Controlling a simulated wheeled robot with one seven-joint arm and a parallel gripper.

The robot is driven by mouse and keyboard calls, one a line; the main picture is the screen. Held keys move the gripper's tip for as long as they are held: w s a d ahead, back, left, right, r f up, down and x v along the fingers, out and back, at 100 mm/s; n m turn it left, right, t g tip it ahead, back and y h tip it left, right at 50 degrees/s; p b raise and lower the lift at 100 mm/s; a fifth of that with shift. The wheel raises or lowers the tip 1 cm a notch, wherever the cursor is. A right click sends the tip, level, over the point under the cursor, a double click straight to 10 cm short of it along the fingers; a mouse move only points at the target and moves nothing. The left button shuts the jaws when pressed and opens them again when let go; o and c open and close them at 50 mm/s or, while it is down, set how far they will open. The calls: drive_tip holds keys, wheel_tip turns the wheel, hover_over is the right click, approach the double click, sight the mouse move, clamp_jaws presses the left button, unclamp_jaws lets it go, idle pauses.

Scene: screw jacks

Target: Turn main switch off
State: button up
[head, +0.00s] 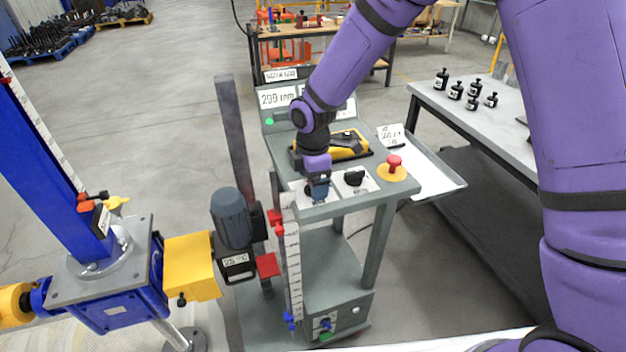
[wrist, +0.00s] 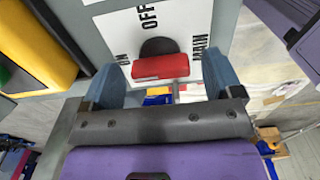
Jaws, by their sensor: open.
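The main switch has a red handle (wrist: 160,67) on a dark round base, mounted on a white plate (wrist: 120,30) marked OFF and MAIN in the wrist view. In that view my gripper (wrist: 160,78) is open, with one blue finger on each side of the red handle. Small gaps seem to show between handle and fingers; contact cannot be told. In the head view my gripper (head: 318,193) points down at the left plate on the sloped grey console (head: 335,208) and hides the switch.
A black knob (head: 355,177) and a red emergency button (head: 394,163) sit right of my gripper. A yellow-black device (head: 348,146) lies behind it. A scale column (head: 293,270) and grey motor (head: 231,218) stand at left. A metal tray (head: 432,170) juts out at right.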

drive_tip(key=shift+f, duration=0.1)
drive_tip(key=c, duration=0.9)
drive_tip(key=shift+m, duration=0.3)
drive_tip(key=m, duration=0.3)
drive_tip(key=shift+m, duration=0.4)
drive_tip(key=m, duration=0.4)
drive_tip(key=shift+m, duration=0.3)
drive_tip(key=m, duration=0.4)
drive_tip(key=shift+m, duration=0.3)
drive_tip(key=m, duration=0.4)
drive_tip(key=shift+m, duration=0.3)
